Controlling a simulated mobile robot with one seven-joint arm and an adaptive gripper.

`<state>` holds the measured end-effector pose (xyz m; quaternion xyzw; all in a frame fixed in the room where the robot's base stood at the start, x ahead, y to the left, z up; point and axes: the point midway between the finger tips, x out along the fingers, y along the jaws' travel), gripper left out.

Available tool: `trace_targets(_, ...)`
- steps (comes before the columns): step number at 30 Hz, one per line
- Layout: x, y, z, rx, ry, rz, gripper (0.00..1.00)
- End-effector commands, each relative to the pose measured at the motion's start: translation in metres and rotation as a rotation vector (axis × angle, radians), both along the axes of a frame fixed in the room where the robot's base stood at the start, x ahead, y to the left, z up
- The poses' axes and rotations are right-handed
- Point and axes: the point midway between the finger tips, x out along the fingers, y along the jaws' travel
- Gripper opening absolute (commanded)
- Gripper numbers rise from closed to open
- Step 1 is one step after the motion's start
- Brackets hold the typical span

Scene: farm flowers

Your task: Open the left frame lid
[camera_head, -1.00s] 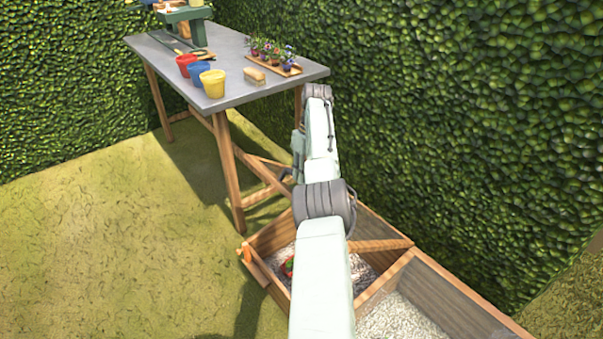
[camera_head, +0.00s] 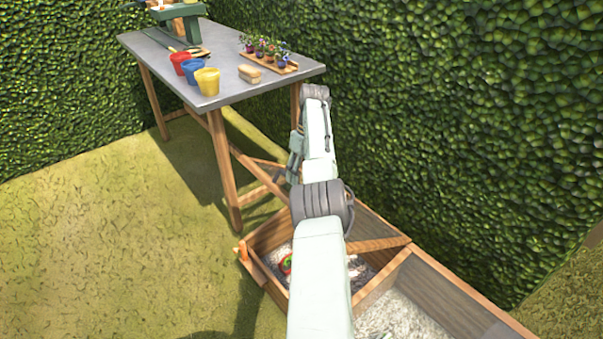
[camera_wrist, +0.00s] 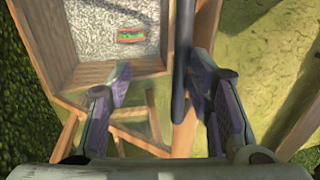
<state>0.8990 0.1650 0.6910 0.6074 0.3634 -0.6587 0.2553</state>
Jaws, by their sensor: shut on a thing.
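The left frame (camera_head: 262,274) is a wooden box with pale gravel, partly hidden behind my arm in the head view. In the wrist view its wooden rim (camera_wrist: 110,72) and gravel lie beyond the fingers, with a small red and green thing (camera_wrist: 131,36) on the gravel. My gripper (camera_wrist: 160,72) is over the frame's edge, shut on a dark bar (camera_wrist: 180,70) that runs between the fingers, close to the right one. I cannot tell clearly whether the bar belongs to the lid. The lid's outline is unclear in both views.
A grey-topped table (camera_head: 222,75) stands behind the frame with red, blue and yellow pots, a brush (camera_head: 249,74) and a tray of flowers (camera_head: 268,62). A second gravel-filled frame (camera_head: 470,290) adjoins on the right. Hedges close the back and right. Grass at left is free.

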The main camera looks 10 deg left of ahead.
Motion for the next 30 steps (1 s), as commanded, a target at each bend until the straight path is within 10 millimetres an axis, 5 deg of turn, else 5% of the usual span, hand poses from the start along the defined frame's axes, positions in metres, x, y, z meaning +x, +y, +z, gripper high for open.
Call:
trace_targets(5, 0.001, -0.005, 0.014, -0.009, -0.003, -0.006, 0.33)
trace_targets(18, 0.000, -0.001, 0.093, -0.002, -0.002, -0.002, 0.33)
trace_targets(30, -0.001, 0.000, 0.101, -0.001, -0.001, 0.000, 0.33)
